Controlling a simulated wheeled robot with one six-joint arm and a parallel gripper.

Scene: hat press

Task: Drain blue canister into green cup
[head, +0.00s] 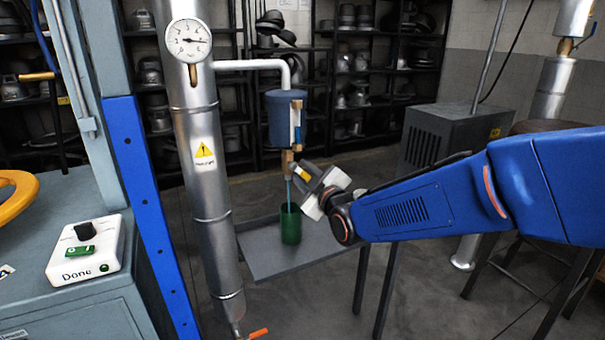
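The blue canister (281,125) hangs under a bent white pipe, with a narrow sight tube on its right side. A brass drain valve (287,158) is at its lower end. A thin bluish stream (289,191) runs down from the valve into the green cup (290,226). The cup stands upright on a grey metal shelf (268,263) below the canister. My gripper (302,176) is right beside the valve, at its right. Its fingers are small and overlap the valve area, so I cannot tell whether they are shut on the valve handle.
A steel pipe (205,190) with a pressure gauge (188,40) stands left of the canister. A blue post (150,215) and a bench (75,305) with a white "Done" box (86,250) are further left. A grey machine (452,140) stands behind my arm.

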